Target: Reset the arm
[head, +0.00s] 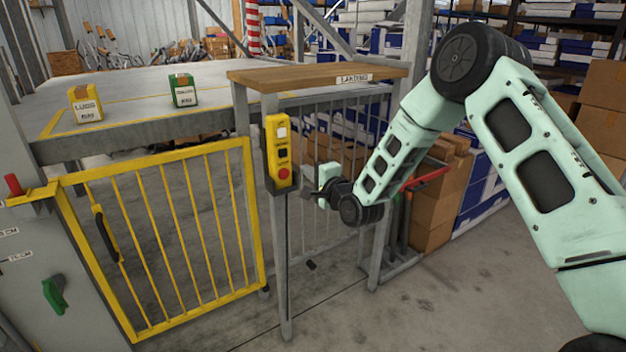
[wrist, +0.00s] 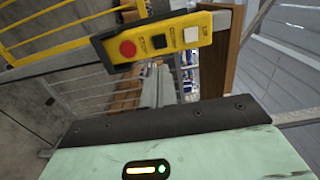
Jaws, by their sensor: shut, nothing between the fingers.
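My light green arm reaches in from the right in the head view, bent at a dark round elbow. My gripper (head: 311,198) is shut and empty. It points left, just right of the yellow control box (head: 279,150), and seems apart from it. The box has a white button on top, a black one in the middle and a red one below. In the wrist view the same control box (wrist: 165,40) lies across the top of the picture, beyond the grey fingers (wrist: 158,90) and my green gripper housing.
A yellow barred gate (head: 165,235) stands left of the box's grey post. A wooden shelf (head: 315,74) is above it. Yellow (head: 86,104) and green (head: 182,90) boxes sit on the grey platform. Cardboard boxes (head: 435,205) stand behind my arm. The floor in front is clear.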

